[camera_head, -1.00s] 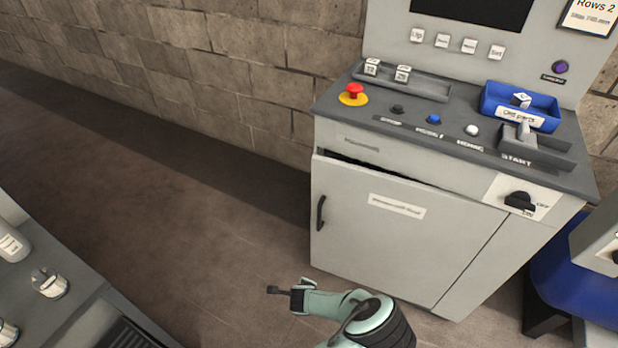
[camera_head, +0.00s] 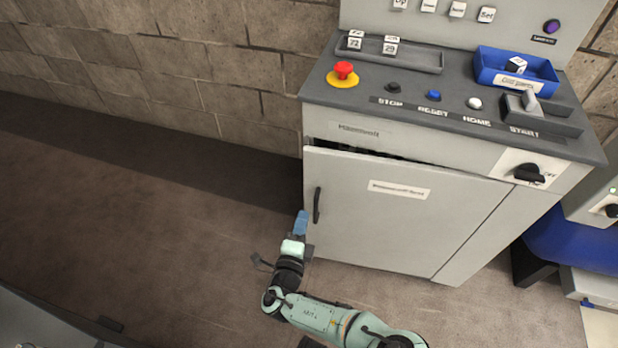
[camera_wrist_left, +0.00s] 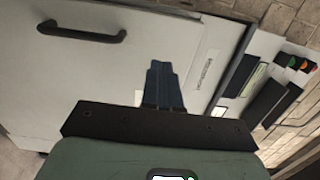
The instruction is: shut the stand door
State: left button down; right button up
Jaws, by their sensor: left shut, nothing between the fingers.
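The stand door (camera_head: 400,225) is a pale grey panel on the front of the control stand (camera_head: 345,133). It stands slightly ajar, with a dark gap along its top edge. Its dark handle (camera_head: 317,205) is upright near the left edge. My left gripper (camera_head: 301,222) is shut and empty, its blue fingers just left of the handle and the door's left edge. In the left wrist view the shut fingers (camera_wrist_left: 163,85) point over the door face (camera_wrist_left: 60,85), with the handle (camera_wrist_left: 82,32) at upper left. I cannot tell whether they touch the door. My right gripper is out of view.
On the stand top are a red stop button (camera_head: 343,74), a blue bin (camera_head: 516,75) and a grey tray (camera_head: 395,52). A blue and grey machine (camera_head: 572,240) stands close at right. The floor (camera_head: 130,220) left of the door is clear.

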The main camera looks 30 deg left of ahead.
aim_at(315, 173)
pick_arm(q)
jog(key=b+x, duration=0.2)
jog(key=x, duration=1)
jog(key=shift+w+f, duration=0.1)
jog(key=shift+w+a+b, duration=0.2)
jog(key=shift+w+b, duration=0.1)
jog(key=shift+w, duration=0.3)
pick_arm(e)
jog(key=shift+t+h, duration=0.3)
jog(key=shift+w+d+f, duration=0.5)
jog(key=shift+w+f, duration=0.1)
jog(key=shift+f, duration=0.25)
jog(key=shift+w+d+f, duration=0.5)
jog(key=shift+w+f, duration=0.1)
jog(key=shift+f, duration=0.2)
